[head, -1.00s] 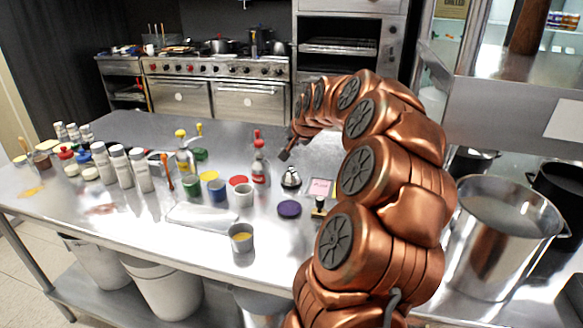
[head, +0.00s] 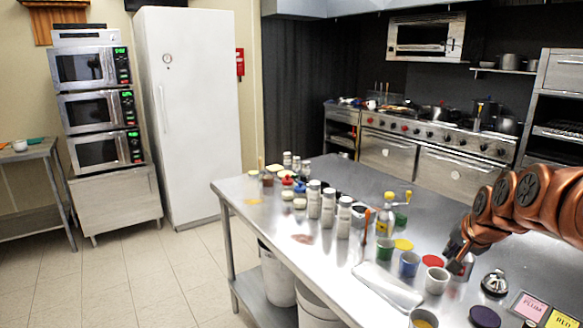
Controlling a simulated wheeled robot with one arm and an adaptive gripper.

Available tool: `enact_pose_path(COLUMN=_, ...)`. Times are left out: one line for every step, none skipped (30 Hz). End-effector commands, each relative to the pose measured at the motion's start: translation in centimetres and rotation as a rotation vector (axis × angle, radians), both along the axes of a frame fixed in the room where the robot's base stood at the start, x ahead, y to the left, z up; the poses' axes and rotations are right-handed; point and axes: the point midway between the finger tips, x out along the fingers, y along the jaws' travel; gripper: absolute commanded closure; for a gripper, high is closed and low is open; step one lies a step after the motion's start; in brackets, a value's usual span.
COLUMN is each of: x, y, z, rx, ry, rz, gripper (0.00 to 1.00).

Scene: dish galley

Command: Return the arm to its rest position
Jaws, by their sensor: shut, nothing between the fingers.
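My copper-coloured arm reaches in from the right edge of the head view. My gripper (head: 459,262) is small and dark at its end, above the right part of the steel table (head: 250,222). It is shut and holds nothing. Most of the arm is out of view on the right.
Label cards (head: 532,307) lie at the right. A stove (head: 430,140), white fridge (head: 192,115) and stacked ovens (head: 98,110) stand behind. The floor (head: 150,265) at left is clear.

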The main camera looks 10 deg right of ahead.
Motion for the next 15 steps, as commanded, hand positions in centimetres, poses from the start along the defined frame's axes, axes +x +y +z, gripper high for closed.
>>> enact_pose_path(x=-0.7, y=3.2, z=0.6, rx=-0.01, ry=0.037, rz=0.069, gripper=1.0)
enact_pose_path(x=-1.4, y=4.9, z=0.5, rx=-0.011, ry=0.062, rz=0.106, gripper=1.0)
enact_pose_path(x=-2.3, y=7.2, z=0.3, rx=-0.015, ry=0.099, rz=0.16, gripper=1.0)
enact_pose_path(x=-3.1, y=8.8, z=0.2, rx=-0.02, ry=0.126, rz=0.196, gripper=1.0)
enact_pose_path(x=-4.0, y=10.4, z=0.2, rx=-0.026, ry=0.15, rz=0.236, gripper=1.0)
enact_pose_path(x=-5.3, y=12.4, z=0.0, rx=-0.031, ry=0.187, rz=0.286, gripper=1.0)
enact_pose_path(x=-6.4, y=13.9, z=-0.2, rx=-0.035, ry=0.217, rz=0.323, gripper=1.0)
enact_pose_path(x=-7.5, y=15.2, z=-0.4, rx=-0.04, ry=0.245, rz=0.358, gripper=1.0)
enact_pose_path(x=-9.0, y=16.8, z=-0.5, rx=-0.049, ry=0.28, rz=0.403, gripper=1.0)
enact_pose_path(x=-10.3, y=17.9, z=-0.6, rx=-0.055, ry=0.308, rz=0.438, gripper=1.0)
enact_pose_path(x=-11.6, y=19.0, z=-0.8, rx=-0.057, ry=0.338, rz=0.472, gripper=1.0)
enact_pose_path(x=-13.3, y=20.3, z=-1.1, rx=-0.065, ry=0.376, rz=0.514, gripper=1.0)
enact_pose_path(x=-14.6, y=21.2, z=-1.2, rx=-0.071, ry=0.401, rz=0.544, gripper=1.0)
enact_pose_path(x=-16.0, y=22.0, z=-1.3, rx=-0.074, ry=0.429, rz=0.575, gripper=1.0)
enact_pose_path(x=-18.0, y=23.0, z=-1.6, rx=-0.079, ry=0.471, rz=0.614, gripper=1.0)
